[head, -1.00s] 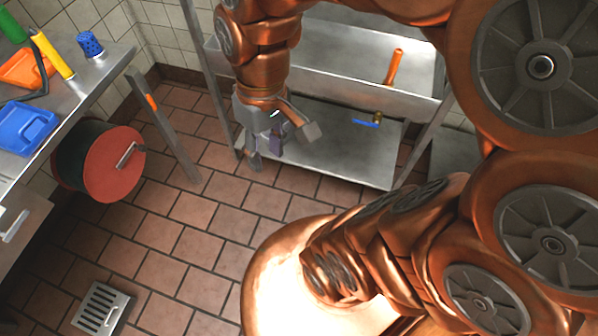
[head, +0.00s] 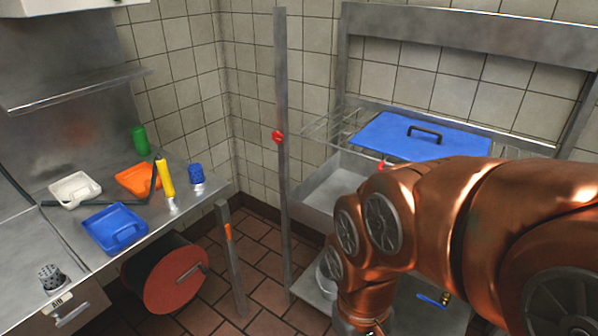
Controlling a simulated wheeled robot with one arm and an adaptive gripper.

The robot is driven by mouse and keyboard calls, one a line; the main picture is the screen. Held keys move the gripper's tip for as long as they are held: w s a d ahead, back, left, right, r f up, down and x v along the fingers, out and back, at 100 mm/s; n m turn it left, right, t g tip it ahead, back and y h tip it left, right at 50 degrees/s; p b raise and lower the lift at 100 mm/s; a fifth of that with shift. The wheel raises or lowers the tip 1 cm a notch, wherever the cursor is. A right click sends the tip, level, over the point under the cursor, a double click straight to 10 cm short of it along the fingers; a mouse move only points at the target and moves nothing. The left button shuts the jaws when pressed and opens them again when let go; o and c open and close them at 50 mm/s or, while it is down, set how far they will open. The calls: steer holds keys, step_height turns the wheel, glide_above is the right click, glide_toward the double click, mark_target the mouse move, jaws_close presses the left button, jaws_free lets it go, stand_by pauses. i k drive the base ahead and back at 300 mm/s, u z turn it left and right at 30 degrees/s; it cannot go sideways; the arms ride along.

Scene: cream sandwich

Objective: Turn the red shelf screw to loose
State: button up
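A red screw knob (head: 277,137) sits on the upright metal post of the shelf rack, left of centre in the head view. A second red knob (head: 382,166) shows at the front edge of the shelf with the blue lid, partly hidden by my arm. I cannot tell from the picture whether either is tight or loose. My copper arm reaches in from the right. Only a grey sliver of my gripper (head: 360,329) shows at the bottom edge, well below both knobs. Its fingers are out of the frame.
A blue lid (head: 420,137) lies on the wire shelf (head: 335,130) above a steel basin (head: 335,190). The left counter (head: 75,228) holds trays, bottles and a blue cup. A red-faced drum (head: 175,279) and a short post (head: 231,262) stand below. The tiled floor between them is partly clear.

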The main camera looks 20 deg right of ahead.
mark_target(278, 137)
steer(key=z, duration=0.45)
steer(key=i, duration=1)
steer(key=u, duration=2.6)
